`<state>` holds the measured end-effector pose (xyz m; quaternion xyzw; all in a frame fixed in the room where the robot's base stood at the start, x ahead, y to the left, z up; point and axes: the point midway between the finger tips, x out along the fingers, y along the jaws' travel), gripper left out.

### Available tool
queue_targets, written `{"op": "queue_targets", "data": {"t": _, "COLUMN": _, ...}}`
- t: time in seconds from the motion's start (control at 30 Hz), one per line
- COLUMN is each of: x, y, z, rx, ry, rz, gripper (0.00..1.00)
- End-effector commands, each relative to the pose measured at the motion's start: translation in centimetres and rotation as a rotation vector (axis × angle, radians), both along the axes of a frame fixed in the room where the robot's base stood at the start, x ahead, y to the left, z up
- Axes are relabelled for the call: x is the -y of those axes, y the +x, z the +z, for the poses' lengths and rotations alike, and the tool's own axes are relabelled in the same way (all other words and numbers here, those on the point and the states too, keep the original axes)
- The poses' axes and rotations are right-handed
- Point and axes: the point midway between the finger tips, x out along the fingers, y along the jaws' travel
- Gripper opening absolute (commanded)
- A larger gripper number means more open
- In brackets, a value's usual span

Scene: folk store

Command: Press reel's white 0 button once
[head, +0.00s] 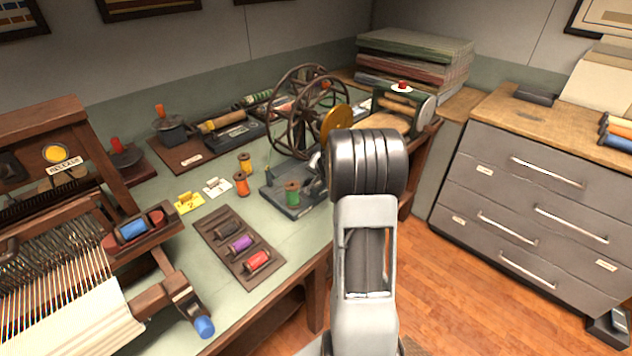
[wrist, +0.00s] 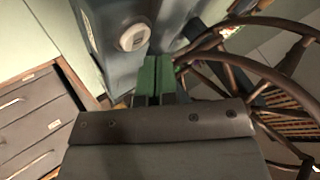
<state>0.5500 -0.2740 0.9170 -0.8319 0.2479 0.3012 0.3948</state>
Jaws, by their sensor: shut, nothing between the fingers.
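In the wrist view a round white button (wrist: 132,37) sits on a blue-grey panel (wrist: 100,25); I cannot read a mark on it. My gripper (wrist: 158,62) is shut and empty, its green fingertips together just right of and below the button in the picture. I cannot tell whether they touch the panel. The brown spoked wheel of the reel (wrist: 265,75) fills the right of the wrist view. In the head view the reel (head: 290,110) stands on the bench, partly behind my arm. My fingertips and the white button are hidden there.
A machine with a red button on a white disc (head: 402,89) stands behind my arm. Thread spools (head: 241,184), a spool tray (head: 238,245) and a loom (head: 60,230) are on the left. A grey drawer cabinet (head: 535,190) stands right, with open floor before it.

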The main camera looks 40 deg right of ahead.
Motion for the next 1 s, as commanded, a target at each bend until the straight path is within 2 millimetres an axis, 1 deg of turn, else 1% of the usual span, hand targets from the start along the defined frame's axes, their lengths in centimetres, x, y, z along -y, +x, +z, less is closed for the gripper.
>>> {"op": "queue_targets", "data": {"t": 0.17, "x": 0.0, "y": 0.0, "z": 0.5, "rx": 0.000, "ry": -0.001, "rz": 0.000, "gripper": 0.00}}
{"op": "queue_targets", "data": {"t": 0.27, "x": 0.0, "y": 0.0, "z": 1.1, "rx": 0.000, "ry": -0.002, "rz": 0.001, "gripper": 0.00}}
{"op": "queue_targets", "data": {"t": 0.6, "x": 0.0, "y": 0.0, "z": 4.5, "rx": 0.001, "ry": 0.000, "rz": 0.000, "gripper": 0.00}}
{"op": "queue_targets", "data": {"t": 0.67, "x": 0.0, "y": 0.0, "z": 4.9, "rx": 0.000, "ry": -0.001, "rz": 0.001, "gripper": 0.00}}
{"op": "queue_targets", "data": {"t": 0.77, "x": 0.0, "y": 0.0, "z": 5.1, "rx": 0.000, "ry": -0.001, "rz": 0.001, "gripper": 0.00}}
{"op": "queue_targets", "data": {"t": 1.0, "x": 0.0, "y": 0.0, "z": 5.0, "rx": 0.000, "ry": 0.000, "rz": 0.000, "gripper": 0.00}}
